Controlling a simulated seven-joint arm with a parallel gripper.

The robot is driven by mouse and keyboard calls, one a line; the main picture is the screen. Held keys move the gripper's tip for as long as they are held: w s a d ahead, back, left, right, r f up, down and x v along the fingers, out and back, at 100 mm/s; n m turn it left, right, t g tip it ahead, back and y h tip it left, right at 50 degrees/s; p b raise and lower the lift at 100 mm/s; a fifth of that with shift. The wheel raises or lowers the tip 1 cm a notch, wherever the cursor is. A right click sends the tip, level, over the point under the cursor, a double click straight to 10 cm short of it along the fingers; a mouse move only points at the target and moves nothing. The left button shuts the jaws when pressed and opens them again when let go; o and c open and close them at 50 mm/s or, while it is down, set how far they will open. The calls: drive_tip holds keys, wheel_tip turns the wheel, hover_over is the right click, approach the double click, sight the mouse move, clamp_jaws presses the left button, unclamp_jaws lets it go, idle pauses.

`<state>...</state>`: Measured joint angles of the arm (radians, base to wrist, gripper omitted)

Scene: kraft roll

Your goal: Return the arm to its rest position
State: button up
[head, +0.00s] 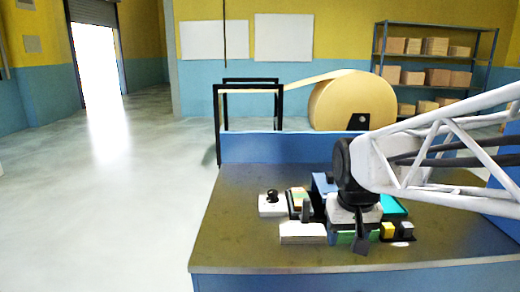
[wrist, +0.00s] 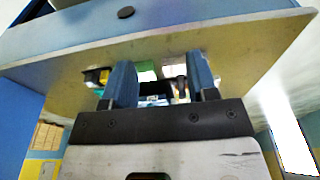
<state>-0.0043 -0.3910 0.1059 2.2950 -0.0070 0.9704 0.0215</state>
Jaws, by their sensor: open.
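My arm (head: 440,150), white with an open truss, reaches in from the right in the head view. My gripper (head: 361,246) hangs over the right part of the bench (head: 240,235), pointing down. In the wrist view my gripper (wrist: 161,80) shows two blue fingers set apart, with no held thing visible between them. Small bench items show beyond the fingers. In the head view the wrist hides part of the cluster behind it, and I cannot tell how high the fingertips are above the bench.
A white block with a black knob (head: 270,208), a white box (head: 303,234), a teal tray (head: 393,206), a yellow cube (head: 387,230) and a grey cube (head: 406,229) crowd around the gripper. A kraft roll (head: 345,100) stands behind. The bench's left side is clear.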

drive_tip(key=s+f, duration=0.4)
drive_tip(key=s, duration=1)
drive_tip(key=shift+d+t, duration=0.25)
drive_tip(key=shift+t, duration=0.15)
